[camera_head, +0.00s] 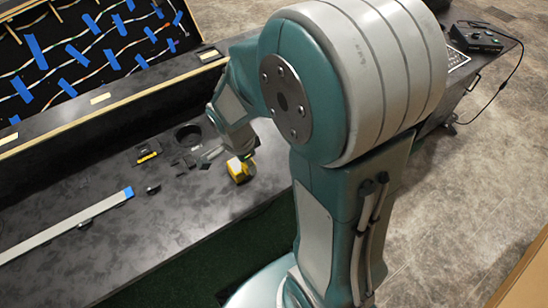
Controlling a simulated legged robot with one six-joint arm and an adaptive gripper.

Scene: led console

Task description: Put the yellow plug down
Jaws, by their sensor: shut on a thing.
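The yellow plug (238,170) is a small yellow block above or on the dark bench top (196,208), right of the picture's middle-left. My gripper (240,157) is at its upper side, small and mostly hidden behind my arm, and is shut on the plug. From this view I cannot tell whether the plug touches the bench.
A small black and yellow item (148,153) and a dark round recess (188,134) lie left of the plug. A long metal bar (70,228) lies at the left. An LED panel with blue tape (92,55) stands behind. A black control box (480,40) is at upper right.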

